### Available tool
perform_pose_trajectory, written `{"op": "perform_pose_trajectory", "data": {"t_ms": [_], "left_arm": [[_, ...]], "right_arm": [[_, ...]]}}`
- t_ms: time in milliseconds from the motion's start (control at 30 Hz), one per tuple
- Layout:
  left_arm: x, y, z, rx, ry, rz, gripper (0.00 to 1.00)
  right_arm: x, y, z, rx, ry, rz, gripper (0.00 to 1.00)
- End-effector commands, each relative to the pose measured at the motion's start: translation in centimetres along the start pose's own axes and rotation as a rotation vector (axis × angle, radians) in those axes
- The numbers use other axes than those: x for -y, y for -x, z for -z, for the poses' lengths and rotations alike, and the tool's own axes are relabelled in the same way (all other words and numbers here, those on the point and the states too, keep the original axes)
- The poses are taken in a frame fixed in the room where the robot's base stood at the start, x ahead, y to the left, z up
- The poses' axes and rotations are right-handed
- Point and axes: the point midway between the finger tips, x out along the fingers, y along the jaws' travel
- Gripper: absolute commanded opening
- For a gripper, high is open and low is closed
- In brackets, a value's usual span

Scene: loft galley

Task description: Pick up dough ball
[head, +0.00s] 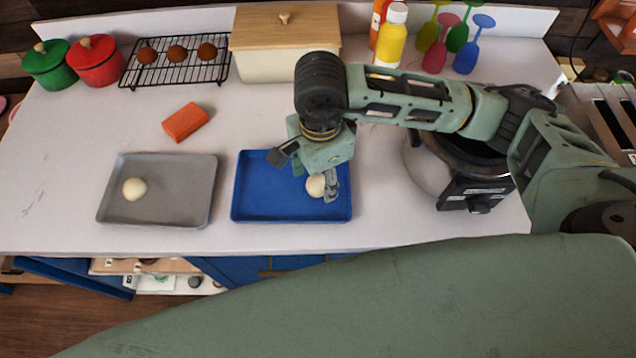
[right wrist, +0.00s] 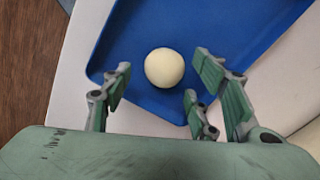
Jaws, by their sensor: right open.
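One pale dough ball (head: 316,186) lies on the blue tray (head: 262,203), towards its right side. It also shows in the right wrist view (right wrist: 164,68), just beyond my fingertips. A second dough ball (head: 134,189) lies on the grey tray (head: 180,205) to the left. My right gripper (head: 308,178) is over the blue tray, partly covering the ball there in the head view. In the right wrist view its fingers (right wrist: 165,95) are spread apart with nothing between them. My left gripper is not in view.
An orange block (head: 185,121) lies behind the trays. A round appliance (head: 440,170) stands right of the blue tray. At the back are red and green pots (head: 95,61), a wire rack (head: 150,70) with brown buns, a wooden-lidded box (head: 275,65), a yellow bottle (head: 391,37) and coloured goblets (head: 466,55).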

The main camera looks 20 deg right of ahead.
Motion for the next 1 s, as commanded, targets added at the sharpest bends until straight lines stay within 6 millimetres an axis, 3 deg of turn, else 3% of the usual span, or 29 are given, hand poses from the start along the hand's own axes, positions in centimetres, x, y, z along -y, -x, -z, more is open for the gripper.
{"op": "perform_pose_trajectory", "data": {"t_ms": [100,367,867,1000], "left_arm": [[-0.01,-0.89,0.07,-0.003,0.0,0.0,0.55],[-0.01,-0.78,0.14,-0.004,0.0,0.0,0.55],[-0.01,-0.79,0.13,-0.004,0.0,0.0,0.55],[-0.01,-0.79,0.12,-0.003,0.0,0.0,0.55]], "right_arm": [[-0.04,-1.88,-0.03,0.0,-0.001,-0.001,0.54],[0.01,-1.96,-0.07,0.001,0.0,0.001,0.53],[0.01,-1.94,-0.07,0.001,0.0,0.001,0.1],[0.02,-1.93,-0.07,0.001,0.0,0.001,0.09]]}}
